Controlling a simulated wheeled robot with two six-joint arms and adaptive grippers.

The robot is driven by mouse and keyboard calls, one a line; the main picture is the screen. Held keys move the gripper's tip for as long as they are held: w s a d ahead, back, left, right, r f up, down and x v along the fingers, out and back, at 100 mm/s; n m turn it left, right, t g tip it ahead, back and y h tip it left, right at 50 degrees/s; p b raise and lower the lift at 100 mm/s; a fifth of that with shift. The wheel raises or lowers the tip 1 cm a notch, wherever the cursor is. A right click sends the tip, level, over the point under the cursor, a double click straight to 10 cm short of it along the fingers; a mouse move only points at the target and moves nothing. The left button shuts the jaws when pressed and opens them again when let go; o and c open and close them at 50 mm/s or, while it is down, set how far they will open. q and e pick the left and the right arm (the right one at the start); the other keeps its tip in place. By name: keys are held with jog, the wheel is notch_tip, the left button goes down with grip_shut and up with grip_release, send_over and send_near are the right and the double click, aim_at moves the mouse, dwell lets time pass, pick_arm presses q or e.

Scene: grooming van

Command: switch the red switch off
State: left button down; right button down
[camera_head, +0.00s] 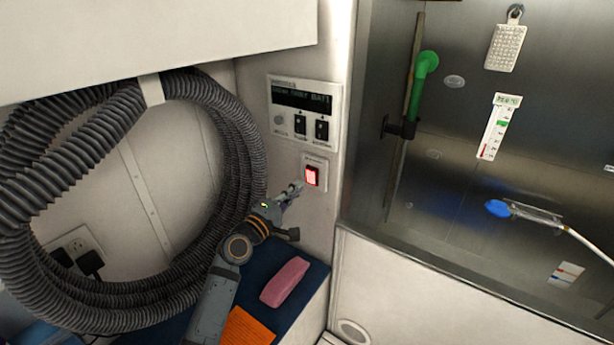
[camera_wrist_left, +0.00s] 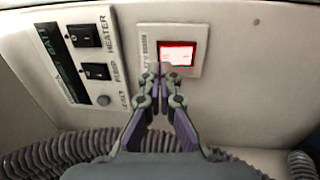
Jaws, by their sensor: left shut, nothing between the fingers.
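The red switch (camera_head: 312,175) sits in a white plate on the van wall, below the control panel, and glows red. In the left wrist view the lit red switch (camera_wrist_left: 177,55) is just beyond my fingertips. My left gripper (camera_head: 297,188) is shut and empty, close to the lower left of the switch. In the left wrist view the fingertips of my left gripper (camera_wrist_left: 160,70) overlap the lower left edge of the switch plate. I cannot tell whether they touch it. My right gripper is not in view.
A control panel (camera_head: 304,110) with two black switches is above the red switch. A thick coiled grey hose (camera_head: 245,135) hangs to the left. A pink block (camera_head: 285,281) and an orange item (camera_head: 247,328) lie on the dark blue surface below. A steel-walled bay is on the right.

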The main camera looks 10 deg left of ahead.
aim_at(313, 172)
pick_arm(q)
jog(key=x, duration=0.4)
jog(key=shift+w+p, duration=0.25)
jog(key=shift+p, duration=0.1)
jog(key=shift+w+d, duration=0.3)
jog(key=shift+w, duration=0.25)
jog(key=r+p, duration=0.1)
jog(key=p, duration=0.1)
jog(key=shift+w+r+p, duration=0.1)
jog(key=shift+w+p, duration=0.1)
jog(key=shift+p, duration=0.15)
jog(key=shift+w+d+f+g, duration=0.1)
jog(key=shift+f+g, duration=0.2)
jog(key=shift+f, duration=0.1)
